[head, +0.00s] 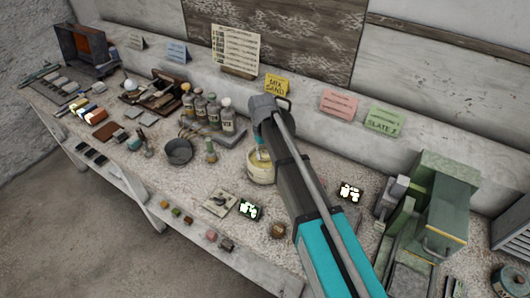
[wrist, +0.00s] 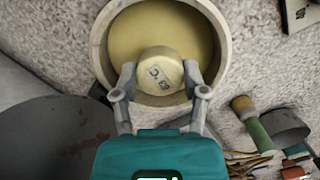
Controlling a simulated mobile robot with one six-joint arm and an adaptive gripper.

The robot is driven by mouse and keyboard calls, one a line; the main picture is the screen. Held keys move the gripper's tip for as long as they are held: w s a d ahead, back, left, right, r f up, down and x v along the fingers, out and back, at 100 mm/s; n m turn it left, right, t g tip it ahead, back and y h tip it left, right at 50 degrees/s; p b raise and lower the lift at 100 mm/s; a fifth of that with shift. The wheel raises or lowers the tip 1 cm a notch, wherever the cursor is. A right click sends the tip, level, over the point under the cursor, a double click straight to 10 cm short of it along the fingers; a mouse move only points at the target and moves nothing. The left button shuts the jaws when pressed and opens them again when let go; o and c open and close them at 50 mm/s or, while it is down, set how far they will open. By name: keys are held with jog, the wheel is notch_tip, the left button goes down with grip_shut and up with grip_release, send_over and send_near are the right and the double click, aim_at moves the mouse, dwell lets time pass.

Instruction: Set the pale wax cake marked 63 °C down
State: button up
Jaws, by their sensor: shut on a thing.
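The pale wax cake (wrist: 160,71) is a round, cream-yellow puck with dark marks on its top, too small to read surely. My gripper (wrist: 160,78) is shut on it, one finger on each side. In the wrist view the cake lies within the outline of a cream-rimmed round bowl (wrist: 101,46) with a yellowish inside. I cannot tell whether the cake touches the bowl's bottom. In the head view the bowl (head: 262,176) stands on the bench, and my arm hides most of the gripper and the cake.
Green machinery (head: 440,205) is at right.

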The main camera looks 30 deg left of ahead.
jog(key=shift+f+b, duration=0.95)
jog(key=shift+f, duration=0.05)
dwell(0.3)
jog(key=o, duration=1)
jog(key=shift+o, duration=0.2)
jog(key=shift+r, duration=0.15)
jog(key=shift+r+p, duration=1.9)
jog(key=shift+p, duration=0.15)
